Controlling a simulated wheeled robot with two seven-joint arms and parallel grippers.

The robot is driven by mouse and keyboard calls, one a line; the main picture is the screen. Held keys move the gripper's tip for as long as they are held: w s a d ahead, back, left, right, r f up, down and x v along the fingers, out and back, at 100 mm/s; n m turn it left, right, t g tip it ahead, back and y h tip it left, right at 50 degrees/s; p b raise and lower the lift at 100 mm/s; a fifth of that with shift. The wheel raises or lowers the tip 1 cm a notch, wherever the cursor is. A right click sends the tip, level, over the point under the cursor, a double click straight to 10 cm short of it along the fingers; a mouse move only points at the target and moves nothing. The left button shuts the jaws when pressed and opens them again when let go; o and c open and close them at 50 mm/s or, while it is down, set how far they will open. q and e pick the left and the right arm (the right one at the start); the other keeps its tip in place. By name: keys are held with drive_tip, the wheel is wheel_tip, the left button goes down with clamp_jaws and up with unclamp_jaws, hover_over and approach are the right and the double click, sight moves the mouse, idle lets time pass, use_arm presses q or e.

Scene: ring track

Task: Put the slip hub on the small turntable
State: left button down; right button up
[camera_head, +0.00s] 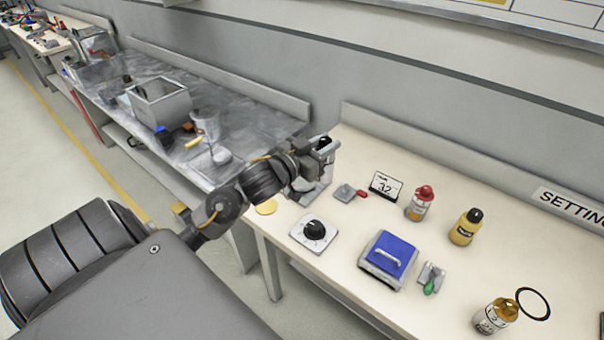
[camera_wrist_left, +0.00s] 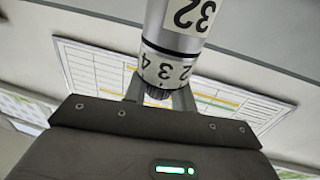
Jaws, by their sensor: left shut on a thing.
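My left gripper (camera_head: 322,150) is at the near left end of the cream table and shut on a silver cylinder (camera_wrist_left: 178,35). The cylinder bears a large "32" and a ring marked 2, 3, 4; its dark knurled end is between my fingers. In the head view it is mostly hidden by the gripper, and I cannot tell if it touches the table. Nothing shows clearly as the slip hub or small turntable. A flat yellow disc (camera_head: 266,207) lies by the table's left edge. A white plate with a black knob (camera_head: 314,230) sits near the front. My right gripper is not in view.
The cream table bears a "32" card (camera_head: 386,186), a red-capped bottle (camera_head: 420,204), a yellow bottle (camera_head: 466,227), a blue-topped box (camera_head: 388,258), an amber-topped jar (camera_head: 496,316) and a black ring (camera_head: 533,303). A grey metal bench (camera_head: 262,119) stands at left.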

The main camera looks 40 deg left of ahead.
use_arm(q)
drive_tip(key=w+a+f+p, duration=0.1)
drive_tip(key=w+a+f, duration=0.2)
drive_tip(key=a+f, duration=0.3)
drive_tip(key=w+a+f+p, duration=0.2)
drive_tip(key=w+a+f, duration=0.1)
drive_tip(key=a+f, duration=0.3)
drive_tip(key=shift+w+a+f, duration=0.25)
drive_tip(key=shift+f, duration=0.25)
drive_tip(key=shift+f, duration=0.1)
drive_tip(key=c, duration=1.1)
unclamp_jaws()
drive_tip(key=shift+c, duration=0.2)
